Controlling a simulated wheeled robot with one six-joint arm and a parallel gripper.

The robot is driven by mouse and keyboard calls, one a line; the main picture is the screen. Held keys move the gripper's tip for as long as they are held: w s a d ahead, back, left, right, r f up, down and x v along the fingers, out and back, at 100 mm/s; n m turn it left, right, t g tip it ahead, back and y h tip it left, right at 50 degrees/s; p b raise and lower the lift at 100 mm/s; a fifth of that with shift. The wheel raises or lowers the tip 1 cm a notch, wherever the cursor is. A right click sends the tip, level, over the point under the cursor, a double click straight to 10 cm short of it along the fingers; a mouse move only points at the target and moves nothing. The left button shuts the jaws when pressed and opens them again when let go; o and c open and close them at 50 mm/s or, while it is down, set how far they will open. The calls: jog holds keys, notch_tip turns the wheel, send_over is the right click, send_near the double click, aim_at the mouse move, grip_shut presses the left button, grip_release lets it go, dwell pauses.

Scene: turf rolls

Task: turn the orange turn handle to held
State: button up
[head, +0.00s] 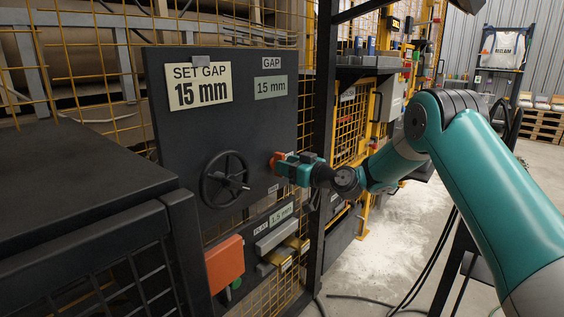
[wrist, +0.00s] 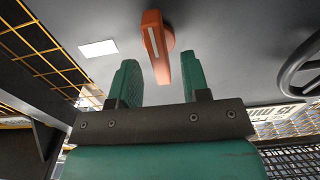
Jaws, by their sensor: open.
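The orange turn handle (wrist: 157,48) is on the dark panel, with a pale line along its lever. In the wrist view its lever points down the picture, slightly tilted, and its lower end lies between my two fingers. In the head view the handle (head: 277,160) shows only in part behind my gripper (head: 281,168). My gripper, also in the wrist view (wrist: 158,82), is open, with one green finger on each side of the lever. The right finger is close to the lever; I cannot tell whether it touches. The left finger stands clear of it.
A black handwheel (head: 225,180) is on the panel left of the handle. Above are a SET GAP 15 mm sign (head: 200,86) and a GAP 15 mm label (head: 270,88). An orange box (head: 225,264) sits below. A dark post (head: 322,130) stands right of the panel.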

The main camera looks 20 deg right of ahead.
jog(key=shift+x, duration=1.15)
grip_shut()
